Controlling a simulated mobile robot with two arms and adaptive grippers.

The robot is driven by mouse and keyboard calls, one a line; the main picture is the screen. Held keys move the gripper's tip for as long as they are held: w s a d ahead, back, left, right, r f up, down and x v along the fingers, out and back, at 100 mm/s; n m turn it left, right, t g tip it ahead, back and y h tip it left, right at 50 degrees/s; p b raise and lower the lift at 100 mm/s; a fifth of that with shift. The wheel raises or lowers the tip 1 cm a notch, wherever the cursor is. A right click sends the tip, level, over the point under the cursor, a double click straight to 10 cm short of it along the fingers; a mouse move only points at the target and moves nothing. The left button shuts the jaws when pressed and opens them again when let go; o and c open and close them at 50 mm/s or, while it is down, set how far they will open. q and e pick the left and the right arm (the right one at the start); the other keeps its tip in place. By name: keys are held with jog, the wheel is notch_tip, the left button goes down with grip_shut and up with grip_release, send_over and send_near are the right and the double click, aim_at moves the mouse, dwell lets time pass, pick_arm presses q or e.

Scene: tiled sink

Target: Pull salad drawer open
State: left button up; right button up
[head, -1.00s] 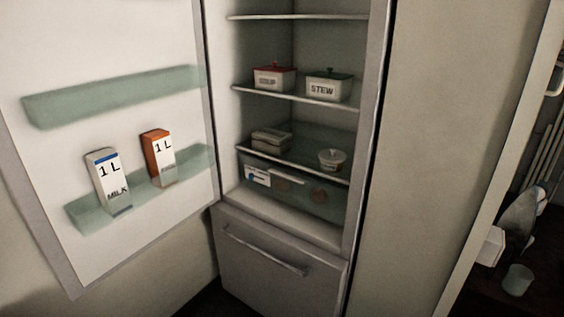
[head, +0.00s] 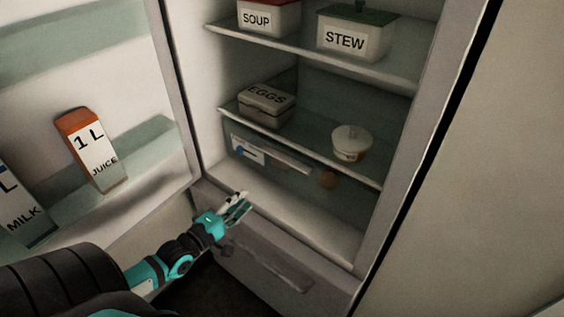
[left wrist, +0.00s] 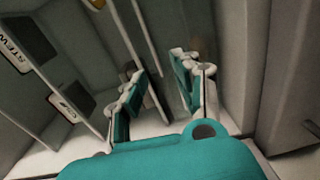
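The salad drawer (head: 300,191) is a greenish see-through bin under the lowest shelf of the open fridge. It appears shut, with a pale strip and a white and blue label (head: 247,150) near its upper left. My left gripper (head: 243,204) is in front of the fridge's lower left, below the label, over the sill by the lower door. It looks apart from the drawer, though depth is hard to judge. In the left wrist view its two fingers (left wrist: 159,70) are spread with nothing between them. My right gripper is not in view.
The open fridge door stands at left with a juice carton (head: 93,150) and a milk carton (head: 22,205). An egg box (head: 267,106) and a round tub (head: 350,143) stand on the shelf above the drawer. The lower door's handle (head: 265,257) lies below.

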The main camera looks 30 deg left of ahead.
pick_arm(q)
jog(key=w+d+r, duration=0.1)
jog(key=w, duration=1.6)
jog(key=shift+w+d+r, duration=0.25)
jog(key=shift+w+d, duration=0.05)
jog(key=shift+d, duration=0.1)
grip_shut()
